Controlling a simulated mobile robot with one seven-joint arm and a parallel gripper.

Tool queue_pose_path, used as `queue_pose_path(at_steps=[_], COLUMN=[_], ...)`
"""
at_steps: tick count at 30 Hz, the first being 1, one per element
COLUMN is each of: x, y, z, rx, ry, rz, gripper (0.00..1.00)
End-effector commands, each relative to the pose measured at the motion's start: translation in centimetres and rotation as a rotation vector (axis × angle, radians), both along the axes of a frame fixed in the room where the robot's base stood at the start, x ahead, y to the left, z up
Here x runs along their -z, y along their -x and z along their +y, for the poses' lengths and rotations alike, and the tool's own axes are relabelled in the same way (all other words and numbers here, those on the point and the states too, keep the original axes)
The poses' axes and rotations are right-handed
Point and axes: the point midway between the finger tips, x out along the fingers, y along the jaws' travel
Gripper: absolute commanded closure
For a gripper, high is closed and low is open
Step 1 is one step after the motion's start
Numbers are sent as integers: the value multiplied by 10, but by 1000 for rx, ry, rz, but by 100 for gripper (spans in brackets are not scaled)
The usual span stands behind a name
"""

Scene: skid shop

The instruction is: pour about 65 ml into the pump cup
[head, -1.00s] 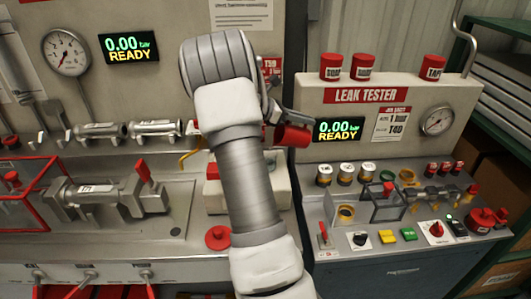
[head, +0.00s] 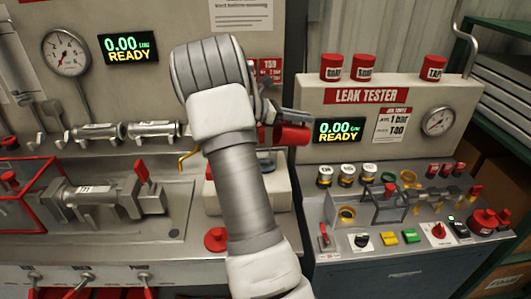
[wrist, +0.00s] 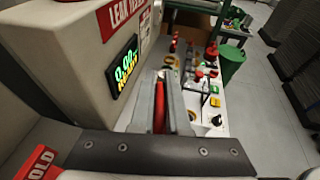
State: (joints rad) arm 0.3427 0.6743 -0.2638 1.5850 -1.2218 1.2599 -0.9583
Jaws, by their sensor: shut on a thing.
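My gripper (head: 284,122) is mostly hidden behind my wrist in the head view. It is shut on a red can (head: 293,135), which lies tilted on its side, in front of the leak tester's left edge. In the wrist view a red strip of the can (wrist: 158,108) shows between the two grey fingers. Below the gripper, a bluish round rim (head: 267,160) shows on a pale block (head: 276,187), partly hidden by my arm; it may be the pump cup, but I cannot tell. No liquid stream is visible.
The leak tester (head: 366,97) stands close on the right, with several red cans along its top and a crowded control deck. A red cage (head: 35,200) and a clamped metal part (head: 95,196) are at left. A red knob (head: 215,239) sits by my forearm.

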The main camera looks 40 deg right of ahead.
Motion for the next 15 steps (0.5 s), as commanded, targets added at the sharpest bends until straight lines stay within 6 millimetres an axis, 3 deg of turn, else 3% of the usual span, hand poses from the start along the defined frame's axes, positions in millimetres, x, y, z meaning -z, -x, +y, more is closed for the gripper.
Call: queue_pose_path(at_steps=[15], x=[-4], y=[-5], z=[9], rx=[-1], ry=[47], rz=[26], gripper=[100])
